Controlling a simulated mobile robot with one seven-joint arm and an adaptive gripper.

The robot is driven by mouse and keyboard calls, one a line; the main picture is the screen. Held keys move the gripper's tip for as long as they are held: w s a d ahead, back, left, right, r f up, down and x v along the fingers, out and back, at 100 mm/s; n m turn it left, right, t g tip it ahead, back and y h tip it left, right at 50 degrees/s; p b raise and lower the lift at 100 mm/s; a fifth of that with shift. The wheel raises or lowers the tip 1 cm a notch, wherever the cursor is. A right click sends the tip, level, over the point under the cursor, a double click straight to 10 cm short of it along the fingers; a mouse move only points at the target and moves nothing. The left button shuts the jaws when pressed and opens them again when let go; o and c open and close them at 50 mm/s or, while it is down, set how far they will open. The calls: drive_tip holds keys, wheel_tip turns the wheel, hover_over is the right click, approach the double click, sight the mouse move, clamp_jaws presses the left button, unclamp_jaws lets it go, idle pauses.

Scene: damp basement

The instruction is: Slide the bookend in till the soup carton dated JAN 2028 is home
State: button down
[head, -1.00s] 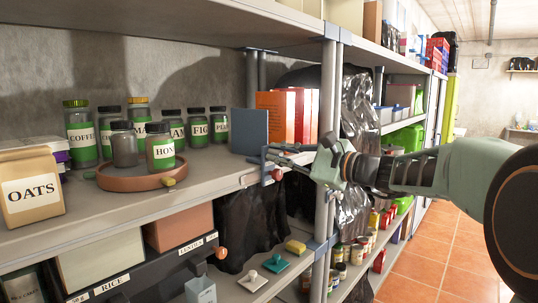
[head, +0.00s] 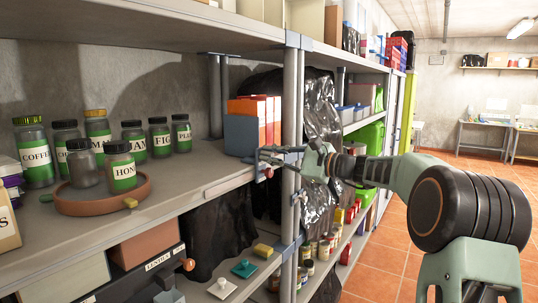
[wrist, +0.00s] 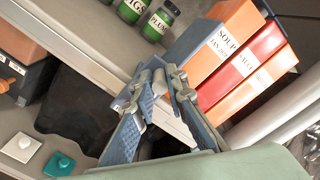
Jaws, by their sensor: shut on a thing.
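The blue-grey bookend (head: 241,136) stands upright on the shelf at the left of the carton row. In the wrist view its panel (wrist: 192,48) lies against the orange carton marked SOUP (wrist: 223,45), with no clear gap between them. A date beginning JAN shows under SOUP; I cannot read the year surely. In the head view the soup carton (head: 240,106) is mostly hidden behind the bookend. My gripper (head: 268,157) is at the shelf's front edge, shut on the low front part of the bookend. Its fingertips (wrist: 162,82) meet there in the wrist view.
A red carton (wrist: 247,62) and another orange carton (wrist: 255,85) stand right of the soup carton, near the shelf post (head: 290,110). Green-labelled jars and a round terracotta tray (head: 80,207) are at the left. The shelf between tray and bookend is clear.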

drive_tip(key=shift+d, duration=0.1)
drive_tip(key=c, duration=2.2)
unclamp_jaws()
drive_tip(key=v, duration=1.2)
